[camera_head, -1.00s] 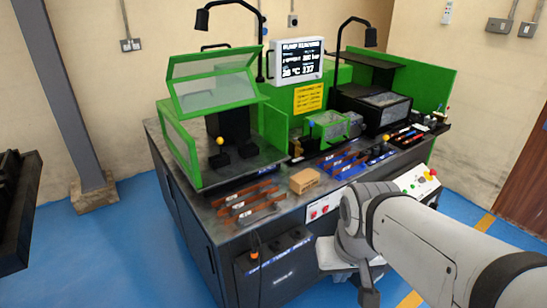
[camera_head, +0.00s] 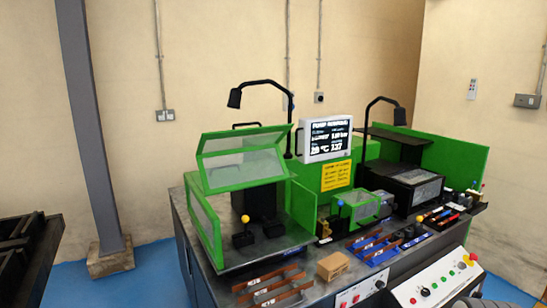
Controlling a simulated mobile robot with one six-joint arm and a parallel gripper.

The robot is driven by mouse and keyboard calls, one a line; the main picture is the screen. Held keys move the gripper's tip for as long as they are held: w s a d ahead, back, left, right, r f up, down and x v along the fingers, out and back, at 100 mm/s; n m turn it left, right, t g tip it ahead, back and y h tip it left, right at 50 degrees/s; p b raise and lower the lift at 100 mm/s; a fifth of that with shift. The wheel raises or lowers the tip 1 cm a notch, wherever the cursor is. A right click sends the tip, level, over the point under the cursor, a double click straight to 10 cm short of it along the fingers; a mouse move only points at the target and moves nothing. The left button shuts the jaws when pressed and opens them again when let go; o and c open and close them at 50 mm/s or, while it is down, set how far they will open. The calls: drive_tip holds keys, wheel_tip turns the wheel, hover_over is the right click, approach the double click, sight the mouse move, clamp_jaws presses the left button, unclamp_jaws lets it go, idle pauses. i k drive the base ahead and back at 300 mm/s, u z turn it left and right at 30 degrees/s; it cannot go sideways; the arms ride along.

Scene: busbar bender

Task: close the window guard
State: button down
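The window guard (camera_head: 243,158) is a green frame with clear panes on the left part of the bender bench. Its front pane is swung up and tilted, so the front of the green enclosure (camera_head: 210,228) stands open. Inside the enclosure are dark blocks and a yellow ball knob (camera_head: 245,218). A smaller green-framed clear cover (camera_head: 358,209) sits in the middle of the bench. My gripper is not in view.
A cardboard box (camera_head: 332,266), copper-coloured bars (camera_head: 268,279) and a blue tray (camera_head: 375,250) lie along the bench front. Black lamps (camera_head: 235,98) arch above. A button panel (camera_head: 436,284) is at lower right. A dark rack (camera_head: 28,255) stands at left.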

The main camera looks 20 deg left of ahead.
sight(220, 135)
drive_tip(key=z, duration=2.4)
drive_tip(key=k, duration=2.75)
drive_tip(key=u, duration=2.5)
drive_tip(key=i, duration=0.95)
drive_tip(key=u, duration=0.1)
